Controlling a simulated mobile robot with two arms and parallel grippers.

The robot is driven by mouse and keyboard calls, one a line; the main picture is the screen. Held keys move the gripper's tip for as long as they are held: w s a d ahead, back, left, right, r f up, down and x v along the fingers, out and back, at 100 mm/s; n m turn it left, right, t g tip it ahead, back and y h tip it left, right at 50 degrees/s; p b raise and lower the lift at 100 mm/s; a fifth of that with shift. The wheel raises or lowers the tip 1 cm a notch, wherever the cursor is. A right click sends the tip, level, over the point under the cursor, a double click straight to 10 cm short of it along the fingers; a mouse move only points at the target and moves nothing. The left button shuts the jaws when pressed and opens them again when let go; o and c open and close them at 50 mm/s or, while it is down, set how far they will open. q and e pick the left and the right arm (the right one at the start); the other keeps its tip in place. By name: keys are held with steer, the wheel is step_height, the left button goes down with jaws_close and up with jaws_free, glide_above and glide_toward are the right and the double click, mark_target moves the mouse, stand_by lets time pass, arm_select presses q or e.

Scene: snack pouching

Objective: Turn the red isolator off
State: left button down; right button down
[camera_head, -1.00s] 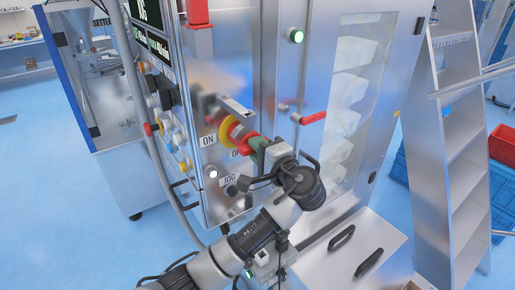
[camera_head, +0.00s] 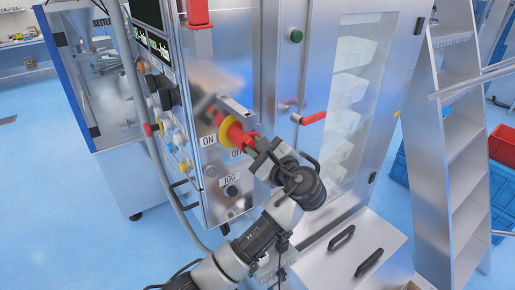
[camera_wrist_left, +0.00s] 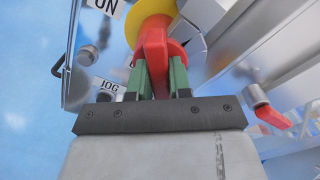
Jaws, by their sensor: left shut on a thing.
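The red isolator handle (camera_head: 236,136) sits on a yellow disc (camera_head: 221,127) on the front of the steel control panel. An ON label (camera_head: 208,141) is to its left, and a partly hidden OFF label (camera_head: 236,154) is just below it. My left gripper (camera_head: 256,146) is shut on the handle. In the left wrist view, the green fingers of my left gripper (camera_wrist_left: 158,80) lie on either side of the red handle (camera_wrist_left: 153,48), in front of the yellow disc (camera_wrist_left: 150,12). My right gripper is not in view.
A JOG button (camera_head: 232,190) is below the isolator. A red door handle (camera_head: 312,118) sticks out to the right. The green lamp (camera_head: 296,36) looks dim. A steel ladder (camera_head: 452,140) and blue crates (camera_head: 398,155) stand at the right.

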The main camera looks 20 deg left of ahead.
arm_select(q)
steer(key=m, duration=0.4)
steer(key=shift+f, duration=0.1)
steer(key=shift+m, duration=1.7)
steer(key=c, duration=1)
jaws_free()
steer(key=shift+c, duration=0.2)
steer(key=b+v, duration=0.4)
steer(key=v, duration=0.7)
